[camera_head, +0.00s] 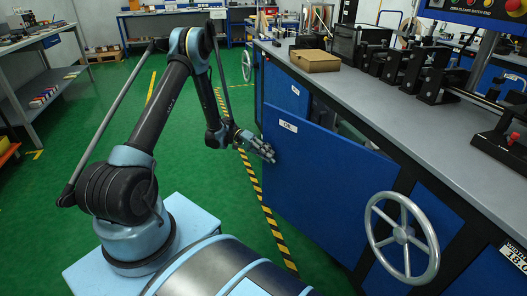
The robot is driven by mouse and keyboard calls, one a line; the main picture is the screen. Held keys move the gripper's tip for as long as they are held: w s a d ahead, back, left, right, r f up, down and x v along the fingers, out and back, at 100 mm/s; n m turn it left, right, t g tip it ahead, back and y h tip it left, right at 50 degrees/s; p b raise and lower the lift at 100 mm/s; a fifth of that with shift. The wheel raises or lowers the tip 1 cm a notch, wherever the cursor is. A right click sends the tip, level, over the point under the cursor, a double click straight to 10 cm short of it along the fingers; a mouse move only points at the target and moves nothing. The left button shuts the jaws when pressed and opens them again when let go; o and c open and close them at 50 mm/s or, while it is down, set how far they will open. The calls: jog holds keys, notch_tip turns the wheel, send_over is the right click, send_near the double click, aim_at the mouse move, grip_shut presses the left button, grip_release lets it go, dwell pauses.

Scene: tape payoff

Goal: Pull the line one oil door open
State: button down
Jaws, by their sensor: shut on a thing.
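The oil door (315,185) is a large blue panel on the front of the grey-topped machine. A small white label (288,126), which seems to read OIL, is near its upper left corner. The door stands partly open, its left side swung out from the machine, with a dark gap behind its top edge. My gripper (266,153) is at the door's left edge, below the label, and is shut on the door there. The exact grip, and any handle, are hidden by the fingers.
A spoked handwheel (402,237) sticks out of the machine front, right of the door. A cardboard box (315,61) lies on the machine top (430,130). Black-and-yellow floor tape (270,222) runs beside the door.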

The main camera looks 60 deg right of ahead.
jog(key=shift+w+a, duration=0.1)
jog(key=shift+a, duration=0.2)
jog(key=shift+w, duration=0.15)
jog(key=c, duration=1.6)
grip_release()
jog(key=shift+r, duration=0.1)
jog(key=v, duration=1.2)
jog(key=shift+c, duration=0.3)
